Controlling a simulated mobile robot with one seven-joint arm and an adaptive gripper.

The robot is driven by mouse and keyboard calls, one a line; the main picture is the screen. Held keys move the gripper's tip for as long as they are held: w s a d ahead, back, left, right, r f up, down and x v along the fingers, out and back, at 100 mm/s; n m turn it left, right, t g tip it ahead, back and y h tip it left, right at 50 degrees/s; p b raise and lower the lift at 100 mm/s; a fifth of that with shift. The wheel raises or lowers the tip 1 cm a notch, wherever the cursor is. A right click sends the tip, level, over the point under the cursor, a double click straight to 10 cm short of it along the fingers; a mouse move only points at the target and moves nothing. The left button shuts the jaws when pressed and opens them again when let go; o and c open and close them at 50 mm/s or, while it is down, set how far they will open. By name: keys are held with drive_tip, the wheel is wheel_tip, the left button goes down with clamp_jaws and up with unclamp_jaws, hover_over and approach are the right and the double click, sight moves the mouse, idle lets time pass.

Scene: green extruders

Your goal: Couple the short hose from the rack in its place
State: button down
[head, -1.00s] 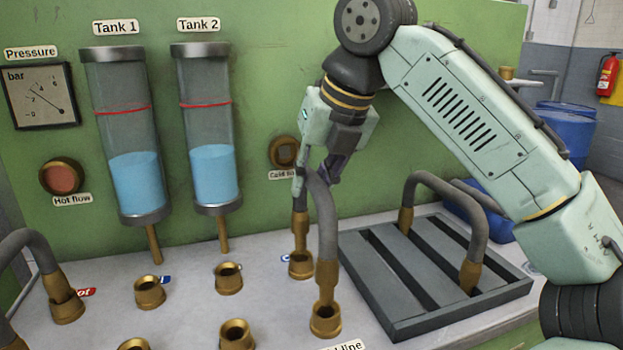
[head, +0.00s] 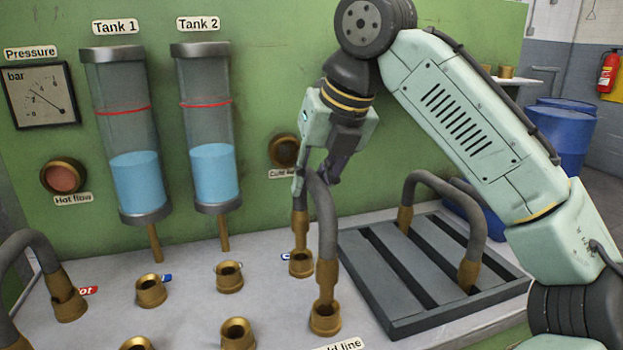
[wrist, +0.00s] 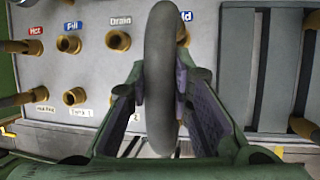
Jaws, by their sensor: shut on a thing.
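My gripper (head: 317,176) is shut on the top of a grey arched hose (head: 326,225) with brass ends. The hose hangs upright above the right part of the worktop. Its front brass end is at the front brass socket (head: 325,319), and its rear end is at the rear brass socket (head: 301,264) by a blue-marked label. I cannot tell how deep either end sits. In the wrist view the hose (wrist: 160,80) runs between the two fingers and hides most of the sockets beneath. The dark slatted rack (head: 384,272) to the right holds another arched hose (head: 448,186).
Several open brass sockets (head: 229,275) stand left of the held hose. Another grey hose (head: 38,247) is in the hot socket at far left. Tank 1 (head: 130,130) and Tank 2 (head: 205,125) hang on the green panel behind, with their outlets low over the worktop.

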drive_tip(key=shift+f+b, duration=1)
drive_tip(key=shift+f, duration=1.05)
drive_tip(key=c, duration=1.4)
unclamp_jaws()
drive_tip(key=shift+o, duration=0.2)
